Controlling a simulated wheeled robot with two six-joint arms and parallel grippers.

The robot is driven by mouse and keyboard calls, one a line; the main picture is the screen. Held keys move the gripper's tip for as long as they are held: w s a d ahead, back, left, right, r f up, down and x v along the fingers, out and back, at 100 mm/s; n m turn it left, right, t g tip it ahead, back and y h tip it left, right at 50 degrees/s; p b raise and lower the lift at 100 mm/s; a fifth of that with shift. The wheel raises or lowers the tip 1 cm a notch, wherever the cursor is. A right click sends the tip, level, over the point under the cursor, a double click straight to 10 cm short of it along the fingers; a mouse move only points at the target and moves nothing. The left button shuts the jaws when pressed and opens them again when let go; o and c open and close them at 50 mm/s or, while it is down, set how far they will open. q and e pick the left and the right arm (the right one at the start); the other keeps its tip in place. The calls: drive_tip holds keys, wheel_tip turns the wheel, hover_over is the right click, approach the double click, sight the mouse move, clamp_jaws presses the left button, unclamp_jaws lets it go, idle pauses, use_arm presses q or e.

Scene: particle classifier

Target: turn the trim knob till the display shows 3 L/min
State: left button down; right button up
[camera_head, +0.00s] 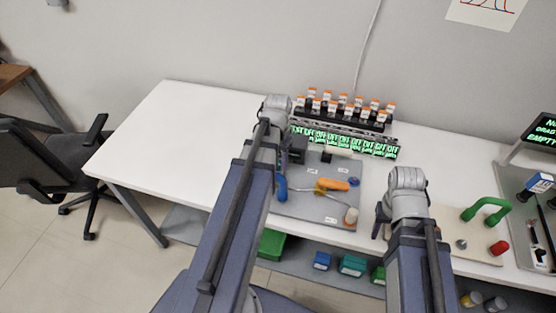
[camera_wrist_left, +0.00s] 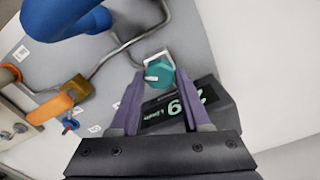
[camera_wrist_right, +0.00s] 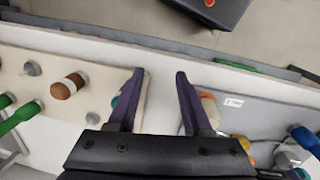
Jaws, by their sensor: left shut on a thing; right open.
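The teal trim knob (camera_wrist_left: 158,74) sits on a pale square base in the left wrist view. My left gripper (camera_wrist_left: 159,80) is shut on it, one finger on each side. Next to it, a dark display (camera_wrist_left: 178,104) shows light green digits that look like 2.9, with a unit line beneath. A finger covers part of the display and the reading is tilted. In the head view my left arm hides the knob. My right gripper (camera_wrist_right: 160,76) is open and empty, above the bench edge between two boards; it also shows in the head view (camera_head: 382,222).
The grey board (camera_head: 315,207) carries a blue handle (camera_head: 281,187), an orange handle (camera_head: 332,184) and pipes. Behind it stand green-lit displays (camera_head: 345,141) and orange-capped vials. A pale board with a green handle (camera_head: 487,211) lies right. The white bench (camera_head: 175,135) is clear at left.

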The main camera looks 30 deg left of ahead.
use_arm(q)
drive_tip(key=shift+n, duration=0.8)
drive_tip(key=shift+c, duration=1.8)
unclamp_jaws()
wheel_tip(320, 180, up, 8)
drive_tip(key=p, duration=0.8)
drive_tip(key=shift+f, duration=0.1)
use_arm(e)
wheel_tip(320, 180, up, 8)
drive_tip(key=shift+f, duration=0.1)
